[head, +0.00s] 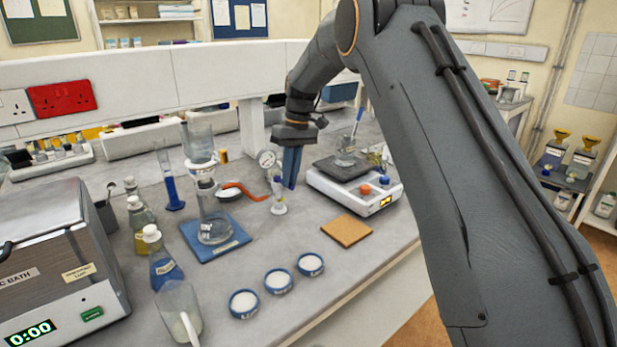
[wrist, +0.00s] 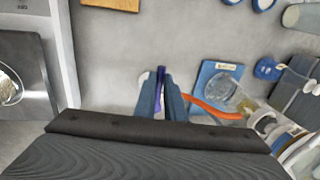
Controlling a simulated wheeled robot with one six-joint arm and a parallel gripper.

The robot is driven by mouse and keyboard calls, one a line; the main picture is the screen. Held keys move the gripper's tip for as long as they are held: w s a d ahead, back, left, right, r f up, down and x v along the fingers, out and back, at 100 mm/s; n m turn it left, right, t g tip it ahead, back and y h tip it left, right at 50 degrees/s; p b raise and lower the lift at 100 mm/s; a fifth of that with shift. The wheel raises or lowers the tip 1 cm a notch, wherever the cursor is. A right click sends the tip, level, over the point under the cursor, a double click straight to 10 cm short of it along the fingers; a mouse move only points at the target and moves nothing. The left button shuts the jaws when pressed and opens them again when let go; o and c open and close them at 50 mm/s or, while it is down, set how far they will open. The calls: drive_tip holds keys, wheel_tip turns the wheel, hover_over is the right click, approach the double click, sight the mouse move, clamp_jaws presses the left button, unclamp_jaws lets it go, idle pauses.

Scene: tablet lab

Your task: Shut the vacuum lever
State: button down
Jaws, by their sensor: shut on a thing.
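My gripper (head: 289,183) points down at the vacuum valve post (head: 279,206), which carries a round pressure gauge (head: 267,159). In the wrist view my two blue fingers (wrist: 161,84) are closed on a narrow purple-blue piece, which looks like the vacuum lever (wrist: 161,73). The fingers hide most of it, so its angle is hard to tell. An orange hose (head: 243,188) runs from the valve to the glass filter flask (head: 214,226). The flask stands on a blue mat (head: 237,237) left of my gripper.
A stirring hotplate (head: 336,196) with a beaker (head: 345,152) stands close on the right. A cork mat (head: 346,231) and three blue-rimmed dishes (head: 277,280) lie in front. Bottles, a measuring cylinder (head: 169,180) and a metal bath (head: 50,260) stand at left.

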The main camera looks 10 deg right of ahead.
idle(0.3)
drive_tip(key=c, duration=1.8)
unclamp_jaws()
drive_tip(key=shift+r, duration=0.1)
drive_tip(key=shift+w+d+r+b, duration=0.2)
drive_tip(key=shift+r+b, duration=0.25)
drive_tip(key=shift+r, duration=0.8)
drive_tip(key=shift+w+d+r+b, duration=0.1)
drive_tip(key=shift+d+r+b, duration=0.25)
drive_tip(key=shift+r, duration=0.95)
drive_tip(key=shift+w+d+r+b, duration=0.15)
drive_tip(key=shift+r+b, duration=0.35)
drive_tip(key=shift+r, duration=0.75)
